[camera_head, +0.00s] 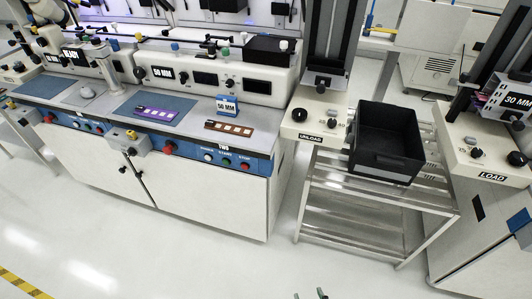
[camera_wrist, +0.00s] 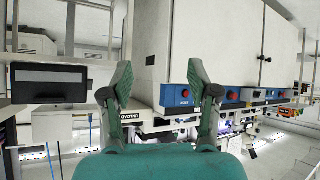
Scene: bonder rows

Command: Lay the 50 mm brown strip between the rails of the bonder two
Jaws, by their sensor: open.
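The brown strip (camera_head: 228,128), with a row of pale squares, lies flat on the right end of the grey worktop. A blue "50 MM" sign (camera_head: 228,106) stands just behind it. A purple strip (camera_head: 156,114) lies to its left, on the blue mat of the bonder two (camera_head: 212,156), whose front label seems to read TWO. I cannot make out the rails clearly. My gripper (camera_wrist: 160,95) has two green fingers spread wide with nothing between them. In the head view its fingertips (camera_head: 309,295) just show at the bottom edge, well away from the strip.
A black crate (camera_head: 385,165) stands on a metal rack (camera_head: 335,178) right of the bonder, between the UNLOAD unit (camera_head: 311,125) and the LOAD unit (camera_head: 490,160). Another bonder station adjoins at left. The white floor (camera_head: 170,250) in front is clear.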

